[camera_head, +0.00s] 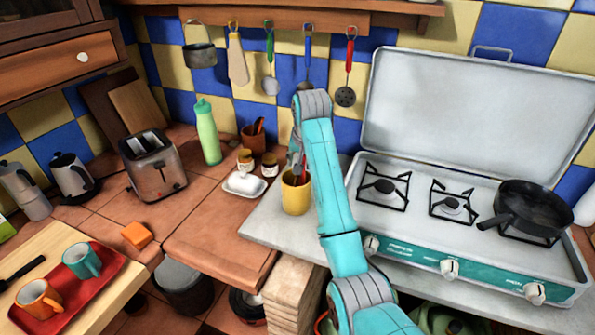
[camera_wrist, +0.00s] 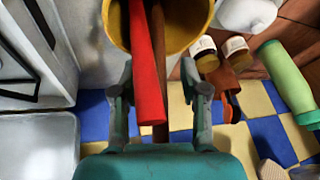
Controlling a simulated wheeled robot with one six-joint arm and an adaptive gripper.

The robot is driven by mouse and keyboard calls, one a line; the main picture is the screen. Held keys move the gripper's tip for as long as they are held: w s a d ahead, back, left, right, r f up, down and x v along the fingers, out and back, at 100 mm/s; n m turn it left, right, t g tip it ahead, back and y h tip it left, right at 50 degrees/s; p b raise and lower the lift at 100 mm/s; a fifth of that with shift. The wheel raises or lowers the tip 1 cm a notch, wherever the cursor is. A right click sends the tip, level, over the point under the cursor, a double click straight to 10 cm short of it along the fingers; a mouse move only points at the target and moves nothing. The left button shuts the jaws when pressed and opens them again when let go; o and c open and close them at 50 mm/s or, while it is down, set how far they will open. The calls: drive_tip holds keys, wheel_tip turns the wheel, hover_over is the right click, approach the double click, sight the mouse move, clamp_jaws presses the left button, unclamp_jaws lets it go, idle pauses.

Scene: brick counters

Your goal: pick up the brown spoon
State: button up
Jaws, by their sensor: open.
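In the wrist view a brown handle (camera_wrist: 159,55), likely the brown spoon's, rises from this cup beside a red handle (camera_wrist: 145,70). My gripper (camera_wrist: 159,75) is open, with its two fingers on either side of both handles. I see no clear contact. The spoon's lower end is hidden in the cup. In the head view my arm hides most of the gripper.
The stove (camera_head: 450,220) with a black pan (camera_head: 530,208) is on the right. Left of the cup are a white butter dish (camera_head: 244,185), small jars (camera_head: 269,165), a brown utensil pot (camera_head: 253,138) and a green bottle (camera_head: 207,132). Utensils hang on the wall behind.

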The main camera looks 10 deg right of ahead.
clamp_jaws()
drive_tip(key=shift+r, duration=0.1)
